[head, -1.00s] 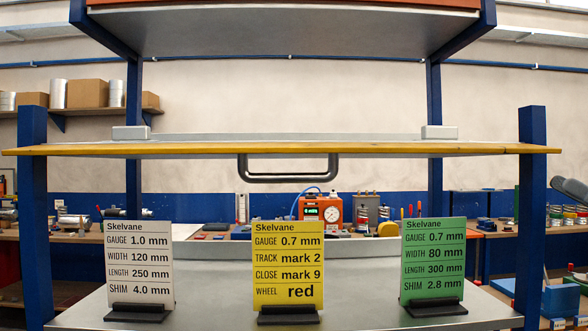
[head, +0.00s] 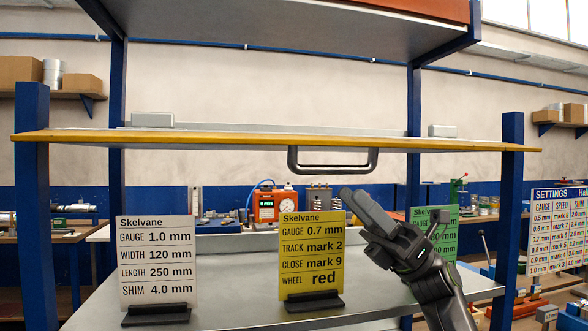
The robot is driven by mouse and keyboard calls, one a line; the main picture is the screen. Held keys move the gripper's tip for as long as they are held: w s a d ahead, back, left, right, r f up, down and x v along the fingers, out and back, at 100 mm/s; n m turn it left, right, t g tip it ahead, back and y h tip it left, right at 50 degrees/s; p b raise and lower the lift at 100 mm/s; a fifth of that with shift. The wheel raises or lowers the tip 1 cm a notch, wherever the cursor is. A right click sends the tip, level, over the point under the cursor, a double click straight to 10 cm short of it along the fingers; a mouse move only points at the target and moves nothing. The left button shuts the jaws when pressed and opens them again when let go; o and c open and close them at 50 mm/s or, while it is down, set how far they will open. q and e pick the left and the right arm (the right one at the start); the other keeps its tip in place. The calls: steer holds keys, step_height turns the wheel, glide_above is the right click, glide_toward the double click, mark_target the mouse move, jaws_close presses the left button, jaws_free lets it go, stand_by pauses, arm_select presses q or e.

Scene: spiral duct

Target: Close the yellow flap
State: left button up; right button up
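The yellow flap (head: 250,141) is a wide panel with a yellow front edge. It stands out level and nearly edge-on across the blue-post rack, so its face is hardly seen. A dark grey bar handle (head: 333,168) hangs under its front edge, right of the middle. My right gripper (head: 353,198) comes in from the lower right. Its fingertips point up and left, below the handle and apart from it in the picture. Its two fingers lie close together and appear shut, with nothing seen between them. My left gripper is out of view.
A white card (head: 157,257), a yellow card (head: 311,252) and a green card (head: 446,228) stand on the grey lower shelf (head: 235,290). My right arm partly hides the green card. Blue posts (head: 511,200) flank the shelf. A settings board (head: 558,229) stands at the right.

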mark_target(336, 170)
steer(key=p+x, duration=0.1)
steer(key=x, duration=0.1)
steer(key=p+x, duration=0.1)
steer(key=x, duration=0.1)
steer(key=p+x, duration=0.1)
steer(key=x, duration=0.1)
steer(key=shift+s+r+p, duration=0.1)
steer(key=shift+r+p, duration=0.25)
steer(key=shift+r, duration=0.15)
steer(key=shift+d, duration=0.25)
steer(key=shift+a, duration=0.1)
jaws_close()
